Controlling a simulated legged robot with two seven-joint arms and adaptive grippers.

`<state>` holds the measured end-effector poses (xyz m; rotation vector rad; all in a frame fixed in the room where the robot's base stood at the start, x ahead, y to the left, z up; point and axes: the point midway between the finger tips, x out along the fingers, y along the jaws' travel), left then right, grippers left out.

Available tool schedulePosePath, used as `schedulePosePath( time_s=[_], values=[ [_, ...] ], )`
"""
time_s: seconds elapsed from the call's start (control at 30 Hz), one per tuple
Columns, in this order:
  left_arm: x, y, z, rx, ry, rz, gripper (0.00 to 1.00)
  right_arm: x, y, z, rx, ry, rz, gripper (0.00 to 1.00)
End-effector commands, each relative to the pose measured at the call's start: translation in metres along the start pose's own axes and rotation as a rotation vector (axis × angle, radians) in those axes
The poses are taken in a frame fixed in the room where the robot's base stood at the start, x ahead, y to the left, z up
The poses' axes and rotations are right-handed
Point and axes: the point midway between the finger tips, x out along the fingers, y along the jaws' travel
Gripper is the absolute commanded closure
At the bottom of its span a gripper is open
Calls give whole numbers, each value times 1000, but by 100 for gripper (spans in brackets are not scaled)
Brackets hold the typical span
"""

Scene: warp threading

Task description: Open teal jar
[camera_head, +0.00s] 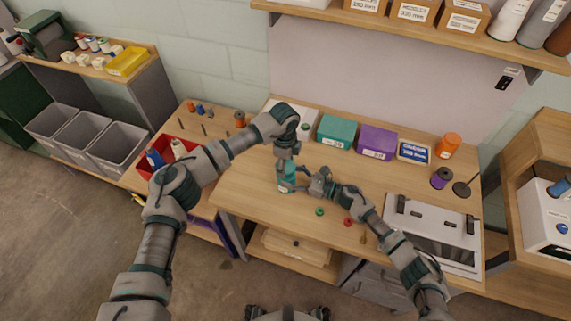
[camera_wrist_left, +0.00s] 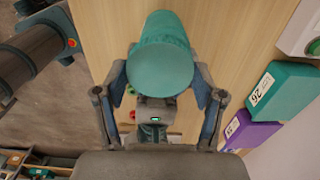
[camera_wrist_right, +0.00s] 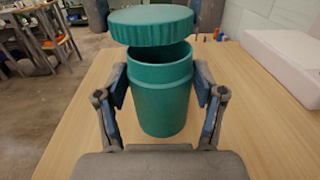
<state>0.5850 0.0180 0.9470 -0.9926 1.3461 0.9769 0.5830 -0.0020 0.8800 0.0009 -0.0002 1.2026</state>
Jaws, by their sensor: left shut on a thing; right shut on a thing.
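The teal jar (camera_head: 284,186) stands upright on the wooden workbench. In the right wrist view the jar body (camera_wrist_right: 162,100) shows an open rim, with its ribbed teal lid (camera_wrist_right: 150,25) held above it, clear of the rim at the near side and shifted a little left. My left gripper (camera_head: 286,160) comes down from above and is shut on the lid, whose flat top (camera_wrist_left: 160,70) fills the space between its fingers in the left wrist view. My right gripper (camera_head: 302,182) is shut on the jar body from the side. The jar's inside is mostly hidden.
Behind the jar stand a teal box (camera_head: 336,131), a purple box (camera_head: 377,142) and an orange spool (camera_head: 448,146). A small green ring (camera_head: 319,211) and a red one (camera_head: 348,222) lie near the front edge. A white case (camera_head: 432,240) stands at the right.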

Motion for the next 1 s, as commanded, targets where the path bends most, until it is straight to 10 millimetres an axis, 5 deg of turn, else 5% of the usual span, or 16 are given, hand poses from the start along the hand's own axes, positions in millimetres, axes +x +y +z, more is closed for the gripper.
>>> schedulePosePath(
  time_s=[0.23,0.53,0.77,0.8,0.9,1.0],
  values=[
    [-2,0,0,0,1,-1,72,1,2,-2,2,2,3,100],
    [-36,-1,0,0,0,-3,72,1,2,-2,2,2,4,100],
    [-40,0,0,0,1,0,72,1,2,-2,2,1,4,100],
    [-40,0,0,0,1,0,72,1,2,-2,2,1,4,26],
    [-40,0,0,1,1,0,72,1,2,-1,1,1,4,2],
    [-40,0,0,1,1,-1,72,1,2,-1,1,0,3,2]
  ],
)
